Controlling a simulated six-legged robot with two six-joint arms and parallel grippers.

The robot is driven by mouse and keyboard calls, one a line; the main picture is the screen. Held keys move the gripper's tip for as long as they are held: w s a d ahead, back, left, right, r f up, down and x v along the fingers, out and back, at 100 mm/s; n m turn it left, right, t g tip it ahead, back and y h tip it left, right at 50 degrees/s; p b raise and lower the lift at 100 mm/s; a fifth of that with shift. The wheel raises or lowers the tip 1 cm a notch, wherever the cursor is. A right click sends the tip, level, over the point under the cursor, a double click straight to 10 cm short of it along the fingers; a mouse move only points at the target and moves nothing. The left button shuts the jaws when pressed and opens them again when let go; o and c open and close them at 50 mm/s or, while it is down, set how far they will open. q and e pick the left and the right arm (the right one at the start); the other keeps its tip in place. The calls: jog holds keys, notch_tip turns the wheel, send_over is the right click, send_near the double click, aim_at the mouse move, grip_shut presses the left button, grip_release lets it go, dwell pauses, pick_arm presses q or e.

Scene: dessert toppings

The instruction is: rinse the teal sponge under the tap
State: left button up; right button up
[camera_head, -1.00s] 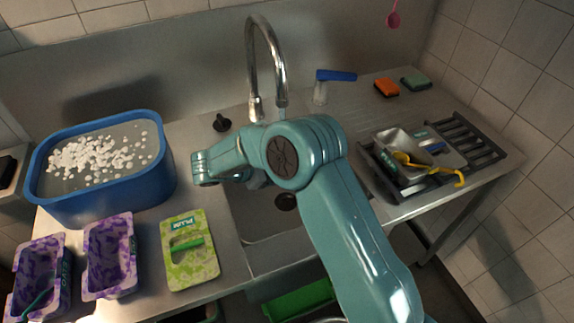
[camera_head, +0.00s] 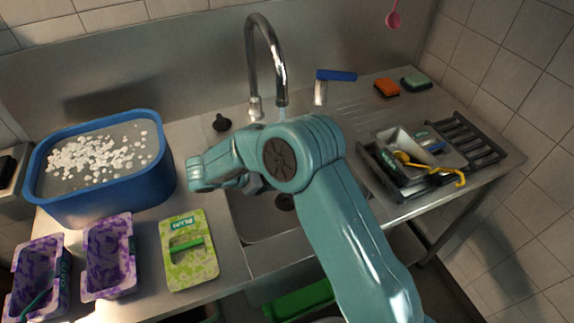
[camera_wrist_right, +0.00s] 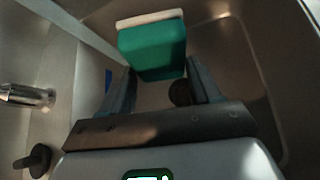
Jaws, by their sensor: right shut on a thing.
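The teal sponge (camera_wrist_right: 153,50), with a pale layer along one edge, sits between the fingers of my right gripper (camera_wrist_right: 160,82) in the right wrist view. The gripper is shut on it, over the sink basin (camera_wrist_right: 225,55). In the head view my own arm hides the sponge and most of that gripper. The chrome tap (camera_head: 266,55) arches over the sink (camera_head: 265,225). A short pale-blue streak, like water, shows below its spout before my arm covers it. My left gripper is not in view.
A blue tub (camera_head: 105,195) with white bits stands left. A blue-topped lever (camera_head: 336,75), orange sponge (camera_head: 387,87), green sponge (camera_head: 416,80) and dark rack (camera_head: 470,135) are right.

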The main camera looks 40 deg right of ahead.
jog(key=s+a, duration=0.2)
jog(key=s, duration=0.4)
jog(key=shift+s+b, duration=0.15)
jog(key=shift+b, duration=0.25)
jog(key=shift+a+r, duration=0.1)
dwell(1.0)
jog(key=s+a+r+p, duration=0.1)
jog(key=s+r+p, duration=0.1)
jog(key=s+r, duration=0.1)
jog(key=shift+s+a+r, duration=0.3)
jog(key=shift+s+r, duration=0.1)
jog(key=shift+s, duration=0.45)
